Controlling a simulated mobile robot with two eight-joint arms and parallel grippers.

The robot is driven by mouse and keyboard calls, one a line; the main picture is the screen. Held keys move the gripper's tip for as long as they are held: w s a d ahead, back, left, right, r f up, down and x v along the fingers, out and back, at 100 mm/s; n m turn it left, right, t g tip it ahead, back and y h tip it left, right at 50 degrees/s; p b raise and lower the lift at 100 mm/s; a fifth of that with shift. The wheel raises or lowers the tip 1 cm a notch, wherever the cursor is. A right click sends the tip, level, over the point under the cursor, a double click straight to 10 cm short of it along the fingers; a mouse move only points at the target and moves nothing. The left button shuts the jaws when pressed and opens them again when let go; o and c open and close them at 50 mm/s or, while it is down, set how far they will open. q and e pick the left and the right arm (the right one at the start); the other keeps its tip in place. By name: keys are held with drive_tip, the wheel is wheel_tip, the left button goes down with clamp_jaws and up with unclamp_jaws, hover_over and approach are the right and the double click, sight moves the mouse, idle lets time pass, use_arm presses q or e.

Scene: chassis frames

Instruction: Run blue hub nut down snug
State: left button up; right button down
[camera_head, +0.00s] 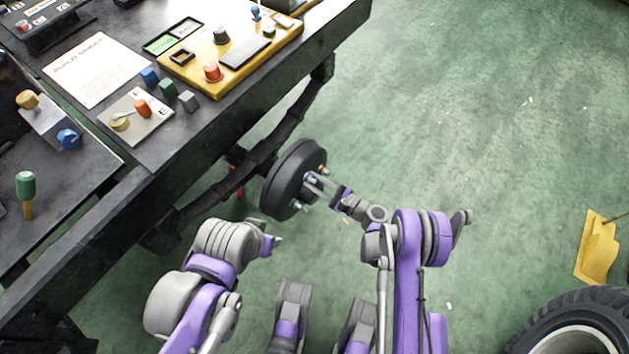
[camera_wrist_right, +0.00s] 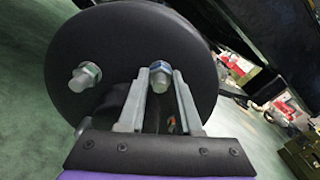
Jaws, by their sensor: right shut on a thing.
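The hub is a dark round disc (camera_head: 285,180) on the chassis frame beside the bench, and its face fills much of the right wrist view (camera_wrist_right: 115,45). The blue hub nut (camera_wrist_right: 159,66) sits on a stud close to the hub face, with the grey stud end showing. My right gripper (camera_head: 314,182) reaches to the hub from the right. Its two fingers are shut on the blue nut, one on each side. How tightly the nut seats is hidden. My left gripper (camera_head: 275,240) is low and apart from the hub; its jaws are not clear.
Another stud with a silver nut (camera_wrist_right: 87,74) stands left of the blue one. The dark bench (camera_head: 190,130) holds a build sheet (camera_head: 97,69), a yellow board (camera_head: 240,75) and small parts. A tyre (camera_head: 575,325) and yellow object (camera_head: 597,248) are at right. The green floor between is clear.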

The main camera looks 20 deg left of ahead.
drive_tip(key=shift+d, duration=0.1)
idle(0.4)
drive_tip(key=c, duration=0.6)
unclamp_jaws()
drive_tip(key=p+v, duration=0.2)
drive_tip(key=v, duration=0.8)
drive_tip(key=shift+s+d, duration=0.15)
drive_tip(key=shift+d, duration=0.2)
